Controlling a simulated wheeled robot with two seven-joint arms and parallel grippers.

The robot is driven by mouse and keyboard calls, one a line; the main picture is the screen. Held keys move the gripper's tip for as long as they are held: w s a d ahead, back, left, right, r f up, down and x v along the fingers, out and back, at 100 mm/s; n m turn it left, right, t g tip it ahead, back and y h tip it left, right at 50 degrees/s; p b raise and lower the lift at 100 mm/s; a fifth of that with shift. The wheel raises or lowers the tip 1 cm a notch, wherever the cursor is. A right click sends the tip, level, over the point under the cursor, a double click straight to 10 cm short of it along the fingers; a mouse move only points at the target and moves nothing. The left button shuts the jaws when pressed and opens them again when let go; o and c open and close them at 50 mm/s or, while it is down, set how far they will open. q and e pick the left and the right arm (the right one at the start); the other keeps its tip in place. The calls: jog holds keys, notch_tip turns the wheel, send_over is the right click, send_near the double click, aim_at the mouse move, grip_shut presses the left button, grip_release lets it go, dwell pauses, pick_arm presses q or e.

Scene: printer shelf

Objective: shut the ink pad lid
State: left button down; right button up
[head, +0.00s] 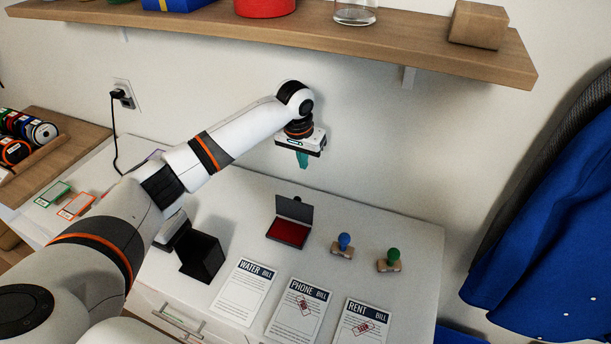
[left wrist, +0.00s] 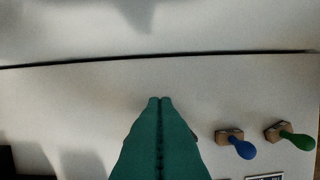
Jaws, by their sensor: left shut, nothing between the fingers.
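The ink pad (head: 288,232) lies on the white cabinet top in the head view, its red pad showing. Its dark lid (head: 294,208) stands raised at the back edge. My left gripper (head: 303,163) is above the cabinet top, higher in the picture than the lid and apart from it. Its green fingers are shut and empty. In the left wrist view the closed fingertips (left wrist: 160,100) point over bare cabinet top toward the wall; the ink pad is not visible there, perhaps hidden behind the fingers. My right gripper is not in view.
A blue-handled stamp (head: 344,245) and a green-handled stamp (head: 391,261) stand right of the pad. Water, phone and rent bills (head: 300,308) lie in front. A black box (head: 201,256) stands left. A wooden shelf (head: 380,45) hangs above; a blue garment (head: 545,235) hangs right.

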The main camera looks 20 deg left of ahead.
aim_at(296, 207)
pick_arm(q)
jog(key=f, duration=0.3)
jog(key=w+f, duration=0.1)
jog(key=f, duration=0.2)
jog(key=w+f+p, duration=0.1)
jog(key=f, duration=0.3)
jog(key=shift+d, duration=0.1)
jog(key=s+p, duration=0.1)
jog(key=s+r+p, duration=0.1)
jog(key=s, duration=0.1)
jog(key=shift+s, duration=0.6)
jog(key=shift+f, duration=0.1)
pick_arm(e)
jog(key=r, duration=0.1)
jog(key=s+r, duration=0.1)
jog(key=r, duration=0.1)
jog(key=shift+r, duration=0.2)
pick_arm(q)
jog(key=shift+p, duration=0.3)
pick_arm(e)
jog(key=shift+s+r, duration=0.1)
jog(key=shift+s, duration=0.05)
